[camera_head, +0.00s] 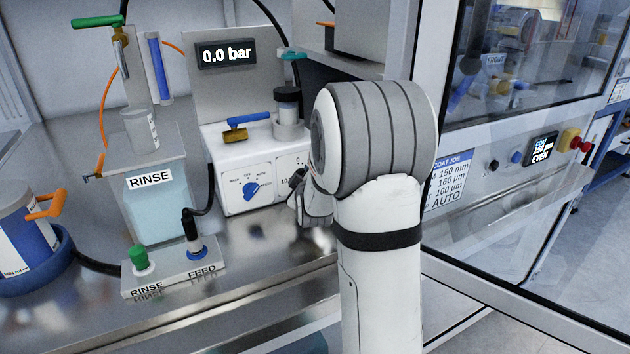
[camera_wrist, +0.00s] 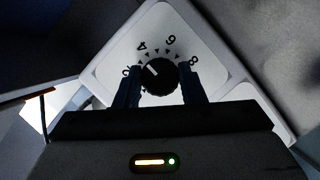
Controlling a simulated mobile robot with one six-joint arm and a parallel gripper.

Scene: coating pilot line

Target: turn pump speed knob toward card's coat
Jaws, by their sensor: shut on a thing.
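The pump speed knob is black and round with a white pointer line, in the wrist view (camera_wrist: 160,74). It sits on a white panel (camera_wrist: 112,68) with a printed scale showing 4, 6 and 8; the lower-left number is partly hidden. The pointer aims up-left, between that number and 4. My gripper (camera_wrist: 161,88) is shut on the knob, one finger on each side. In the head view my gripper (camera_head: 306,200) is at the white pump box (camera_head: 225,155), and my wrist hides most of the knob. The coat job card (camera_head: 446,185) reads 150 mm, 160 µm, 100 µm and AUTO, its left edge hidden.
A blue selector knob (camera_head: 251,190) is left of my gripper on the pump box. A display (camera_head: 227,54) reads 0.0 bar. RINSE and FEED buttons sit on a control box (camera_head: 175,273) in front. A blue-handled valve (camera_head: 246,126) is above. A glass-fronted cabinet (camera_head: 520,75) stands right.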

